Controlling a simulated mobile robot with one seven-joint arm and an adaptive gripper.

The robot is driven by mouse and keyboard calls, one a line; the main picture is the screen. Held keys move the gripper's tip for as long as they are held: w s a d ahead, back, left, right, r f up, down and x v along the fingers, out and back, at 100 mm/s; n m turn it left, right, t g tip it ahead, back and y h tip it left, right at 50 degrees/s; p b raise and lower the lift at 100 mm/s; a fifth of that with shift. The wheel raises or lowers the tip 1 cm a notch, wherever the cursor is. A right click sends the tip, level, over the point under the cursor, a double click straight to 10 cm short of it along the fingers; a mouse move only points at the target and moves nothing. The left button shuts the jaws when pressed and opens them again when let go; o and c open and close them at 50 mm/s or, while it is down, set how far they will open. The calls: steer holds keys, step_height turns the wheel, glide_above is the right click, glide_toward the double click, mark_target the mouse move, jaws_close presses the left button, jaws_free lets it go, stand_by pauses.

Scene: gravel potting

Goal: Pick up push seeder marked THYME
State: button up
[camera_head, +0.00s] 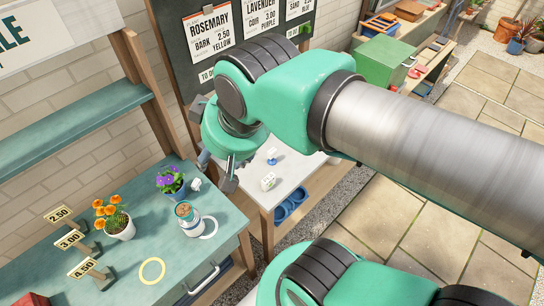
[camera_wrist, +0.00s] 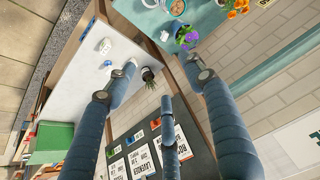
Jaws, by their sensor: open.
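I cannot make out the word THYME on anything, so I cannot tell which thing is the push seeder. Two small things lie on the white table: a white one with a blue part (camera_head: 271,157), seen in the wrist view as a blue piece (camera_wrist: 108,63), and a white block with dark marks (camera_head: 268,181), also in the wrist view (camera_wrist: 105,45).
A chalkboard (camera_head: 185,60) stands behind. A potted plant (camera_wrist: 149,76) shows between my fingers.

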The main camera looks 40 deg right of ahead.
steer(key=w+d+f+m, duration=0.5)
steer(key=w+f+m, duration=0.1)
steer(key=w+m, duration=0.3)
steer(key=m+g, duration=0.1)
steer(key=m, duration=2.6)
glide_toward(273, 151)
steer(key=r, duration=0.1)
steer(key=shift+s+r, duration=0.25)
steer(key=shift+s, duration=0.15)
steer(key=shift+n, duration=0.3)
steer(key=shift+b+x, duration=1.5)
steer(key=shift+x, duration=2.8)
